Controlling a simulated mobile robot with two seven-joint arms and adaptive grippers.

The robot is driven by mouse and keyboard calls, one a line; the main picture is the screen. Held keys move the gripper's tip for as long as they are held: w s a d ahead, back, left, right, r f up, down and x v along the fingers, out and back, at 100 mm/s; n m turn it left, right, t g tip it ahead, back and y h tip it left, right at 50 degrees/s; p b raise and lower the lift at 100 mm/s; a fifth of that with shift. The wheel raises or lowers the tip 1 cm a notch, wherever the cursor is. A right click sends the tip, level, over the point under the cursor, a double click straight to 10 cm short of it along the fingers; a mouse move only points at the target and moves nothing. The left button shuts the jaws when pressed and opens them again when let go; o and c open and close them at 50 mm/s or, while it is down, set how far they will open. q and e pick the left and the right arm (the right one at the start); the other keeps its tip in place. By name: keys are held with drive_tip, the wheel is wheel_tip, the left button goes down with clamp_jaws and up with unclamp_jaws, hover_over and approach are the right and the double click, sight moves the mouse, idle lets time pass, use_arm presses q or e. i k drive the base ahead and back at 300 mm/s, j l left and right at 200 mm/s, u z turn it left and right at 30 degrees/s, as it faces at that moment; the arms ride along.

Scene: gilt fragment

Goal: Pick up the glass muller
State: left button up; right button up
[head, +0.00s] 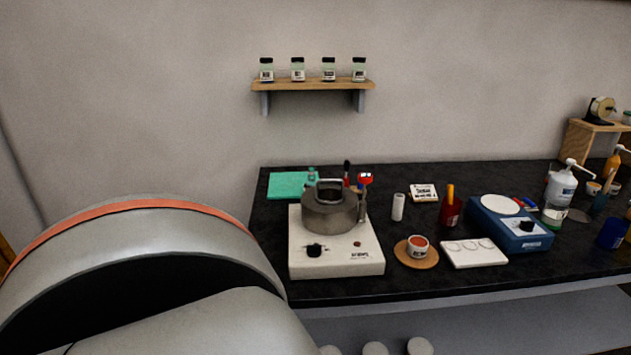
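I cannot make out a glass muller for certain. A small pale, glassy-looking object (311,173) stands at the right end of a green mat (287,185), at the back left of the black worktop. It is tiny in the head view, and its lower part is partly hidden behind the grey kettle-like pot (330,214). A large grey arm link of mine fills the lower left, well in front of the worktop. Neither of my grippers shows in the head view.
The pot sits on a white hotplate (345,266) in front of the mat. Right of it are a red-filled jar (418,247) on a round wooden coaster, a white palette (473,253) and a blue device (510,226). A wall shelf (312,85) holds several jars.

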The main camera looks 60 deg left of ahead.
sight(310, 181)
drive_tip(key=k+j+z, duration=0.1)
drive_tip(key=k+j, duration=0.15)
drive_tip(key=j, duration=0.2)
drive_tip(key=k+j, duration=0.25)
drive_tip(key=j, duration=0.2)
drive_tip(key=k+j+z, duration=0.15)
drive_tip(key=j, duration=0.3)
drive_tip(key=k+j, duration=0.35)
drive_tip(key=j+z, duration=0.05)
